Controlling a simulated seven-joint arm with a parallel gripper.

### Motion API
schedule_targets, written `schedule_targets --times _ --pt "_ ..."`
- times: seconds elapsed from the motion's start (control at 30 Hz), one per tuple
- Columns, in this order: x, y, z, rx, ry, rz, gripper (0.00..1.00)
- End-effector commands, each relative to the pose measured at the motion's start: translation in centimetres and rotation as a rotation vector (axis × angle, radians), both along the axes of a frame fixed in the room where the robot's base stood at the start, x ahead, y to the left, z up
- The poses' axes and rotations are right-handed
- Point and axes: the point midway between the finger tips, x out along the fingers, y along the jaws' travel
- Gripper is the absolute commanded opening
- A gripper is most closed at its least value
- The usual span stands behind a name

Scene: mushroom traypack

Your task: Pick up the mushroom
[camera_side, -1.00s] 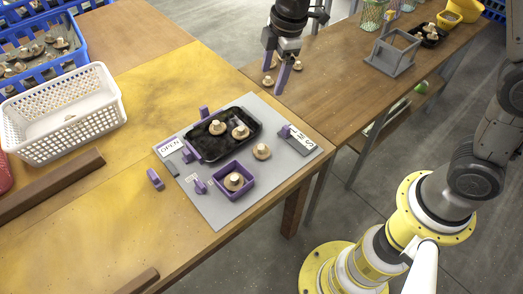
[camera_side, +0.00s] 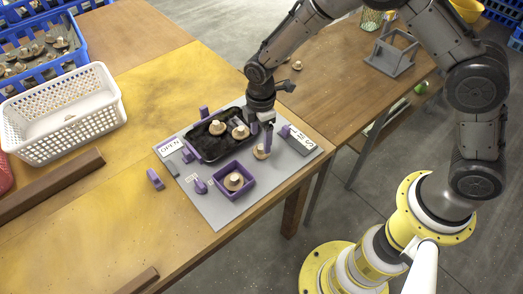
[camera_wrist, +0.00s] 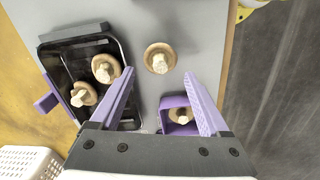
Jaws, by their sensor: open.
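A tan mushroom (camera_side: 260,153) stands stem-up on the grey board (camera_side: 222,212), right of the black tray. In the wrist view this mushroom (camera_wrist: 160,58) lies just beyond and between the two purple fingertips. My gripper (camera_side: 261,138) is open and empty, low over the board beside that mushroom; its spread fingers show in the wrist view (camera_wrist: 159,74). Two more mushrooms sit in the black tray (camera_side: 211,158). Another mushroom (camera_side: 233,181) sits in the small purple square holder (camera_side: 237,197). In the side view one finger partly hides the loose mushroom.
Purple clamps (camera_side: 200,186) stand around the tray and board. A white basket (camera_side: 60,140) and a blue crate (camera_side: 82,56) of mushrooms are at the left. A grey frame stand (camera_side: 390,60) is on the back table.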

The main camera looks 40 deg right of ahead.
Motion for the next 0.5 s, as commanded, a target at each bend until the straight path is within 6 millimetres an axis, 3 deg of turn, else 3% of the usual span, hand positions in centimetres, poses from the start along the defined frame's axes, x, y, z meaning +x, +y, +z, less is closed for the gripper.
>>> schedule_targets --times 0.3,0.5 --pt "0.0 -0.3 -4.0 -0.001 0.003 0.0 0.8" --pt "0.0 -0.3 -5.2 0.0 0.0 0.0 0.8"
